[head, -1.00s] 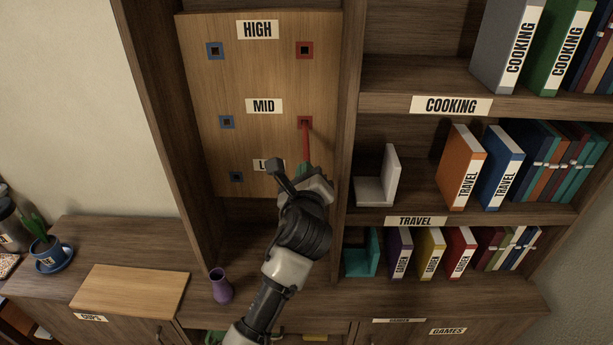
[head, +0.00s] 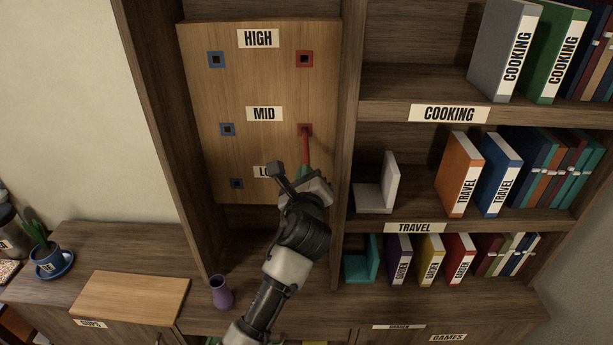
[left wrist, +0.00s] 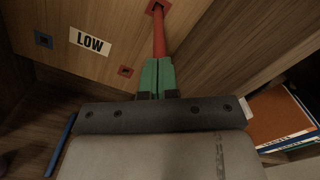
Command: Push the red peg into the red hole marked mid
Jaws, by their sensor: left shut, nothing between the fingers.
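The red peg (head: 306,152) sticks out of the red hole marked MID (head: 304,130) on the upright wooden board (head: 265,85). In the left wrist view the peg (left wrist: 159,35) runs from the red-framed hole (left wrist: 158,6) down to my green fingertips. My left gripper (head: 304,172) is shut with nothing between its fingers. Its tips (left wrist: 158,62) are at the peg's outer end, in line with it; whether they touch cannot be told. My right gripper is not in view.
Other red and blue holes, such as the high red one (head: 304,58), are empty. The low red hole (left wrist: 125,71) shows beside my fingers. A shelf divider stands right of the board. A purple vase (head: 221,292) stands below left, near my arm.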

